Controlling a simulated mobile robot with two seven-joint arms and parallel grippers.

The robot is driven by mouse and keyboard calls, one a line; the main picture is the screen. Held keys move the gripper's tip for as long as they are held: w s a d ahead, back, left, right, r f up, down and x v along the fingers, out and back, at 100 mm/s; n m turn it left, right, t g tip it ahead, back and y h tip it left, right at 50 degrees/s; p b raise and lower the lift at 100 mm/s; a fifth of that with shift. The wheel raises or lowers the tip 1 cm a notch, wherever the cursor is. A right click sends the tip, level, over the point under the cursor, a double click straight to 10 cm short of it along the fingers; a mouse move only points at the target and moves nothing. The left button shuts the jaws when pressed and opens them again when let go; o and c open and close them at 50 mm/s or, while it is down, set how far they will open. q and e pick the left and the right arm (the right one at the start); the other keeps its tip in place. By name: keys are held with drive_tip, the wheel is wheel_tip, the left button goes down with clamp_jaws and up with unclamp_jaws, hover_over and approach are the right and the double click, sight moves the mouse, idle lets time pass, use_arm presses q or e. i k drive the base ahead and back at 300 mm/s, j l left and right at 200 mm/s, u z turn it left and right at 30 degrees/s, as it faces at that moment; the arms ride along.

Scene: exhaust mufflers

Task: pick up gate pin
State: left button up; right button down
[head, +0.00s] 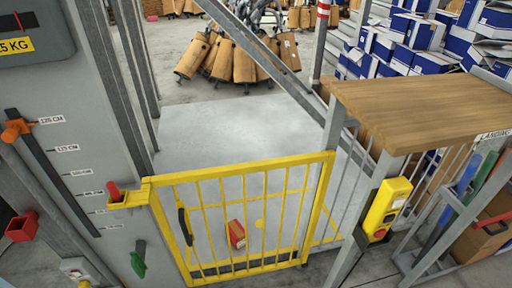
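A yellow barred gate (245,215) stands across the front of a grey floor area in the head view and looks closed. A small red upright pin (114,191) stands in a yellow bracket (127,199) on the grey column, at the gate's upper left corner; it looks like the gate pin. Its lower part is hidden by the bracket. A black handle (185,226) is on the gate's left side. Neither of my grippers shows in this view.
A red block-like object (237,234) shows through the gate bars. The grey column (115,130) carries an orange knob (16,130) and a height scale. A wooden-topped bench (425,105) and a yellow control box (388,205) stand right. Blue-white boxes (405,35) are stacked behind.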

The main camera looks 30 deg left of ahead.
sight(111, 187)
drive_tip(key=u, duration=1.95)
